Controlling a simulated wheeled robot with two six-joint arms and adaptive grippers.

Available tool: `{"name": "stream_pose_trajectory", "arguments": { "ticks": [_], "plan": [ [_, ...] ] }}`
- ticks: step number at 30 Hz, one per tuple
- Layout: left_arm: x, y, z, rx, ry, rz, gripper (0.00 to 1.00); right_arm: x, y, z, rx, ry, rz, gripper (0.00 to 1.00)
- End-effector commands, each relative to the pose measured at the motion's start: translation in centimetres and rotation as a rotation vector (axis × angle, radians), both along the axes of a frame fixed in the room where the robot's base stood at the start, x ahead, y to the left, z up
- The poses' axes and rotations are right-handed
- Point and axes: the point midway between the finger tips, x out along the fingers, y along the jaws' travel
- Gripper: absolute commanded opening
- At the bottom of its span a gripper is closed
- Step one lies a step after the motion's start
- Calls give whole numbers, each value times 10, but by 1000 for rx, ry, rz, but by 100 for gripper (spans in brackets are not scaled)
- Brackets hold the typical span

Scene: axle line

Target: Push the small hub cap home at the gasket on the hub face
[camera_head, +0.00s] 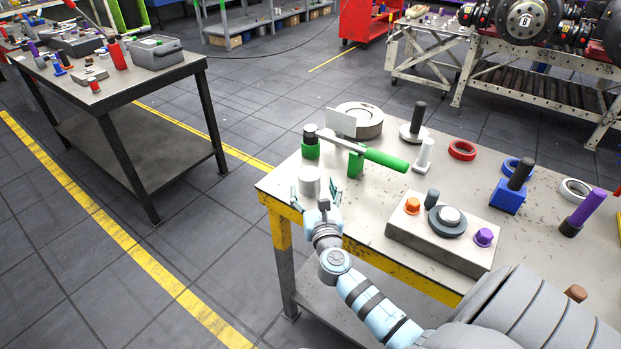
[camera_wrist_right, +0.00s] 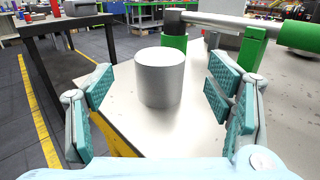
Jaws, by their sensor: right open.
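A pale block (camera_head: 430,243), which looks like the hub face, lies on the workbench. A dark round gasket (camera_head: 435,224) sits on it, with a small light round cap (camera_head: 450,214) on top. I cannot tell how deep this cap sits. My right gripper (camera_head: 318,196) is open at the bench's left corner, away from the block. A plain silver cylinder (camera_head: 310,182) stands upright there. In the right wrist view the cylinder (camera_wrist_right: 159,78) stands between and just beyond the open fingers, with gaps on both sides. My left gripper is out of view.
Orange (camera_head: 412,206) and purple (camera_head: 484,237) bolts flank the gasket. A green-handled tool (camera_head: 385,159) rests on green supports behind the cylinder. A blue block (camera_head: 508,196), a red ring (camera_head: 462,150) and upright handles stand farther back and right. Bare bench lies between cylinder and block.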

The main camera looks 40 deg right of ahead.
Motion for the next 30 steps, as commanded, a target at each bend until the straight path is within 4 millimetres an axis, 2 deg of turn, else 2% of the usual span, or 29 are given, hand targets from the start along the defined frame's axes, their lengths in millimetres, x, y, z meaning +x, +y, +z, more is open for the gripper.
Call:
{"name": "stream_pose_trajectory", "arguments": {
  "ticks": [4, 10, 18, 28, 29, 30],
  "plan": [
    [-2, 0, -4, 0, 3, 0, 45, 16, -10, -2, 2, -1, -1, 74],
    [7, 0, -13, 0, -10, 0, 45, 48, -31, -4, 1, 0, -4, 74],
    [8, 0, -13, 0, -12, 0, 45, 53, -35, -3, 2, 0, -4, 72],
    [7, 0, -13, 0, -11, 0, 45, 53, -35, -3, 3, 1, -4, 20],
    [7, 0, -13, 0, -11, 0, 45, 53, -35, -3, 3, 1, -4, 15],
    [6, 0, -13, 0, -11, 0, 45, 53, -35, -2, 2, 0, -4, 15]
  ]
}}
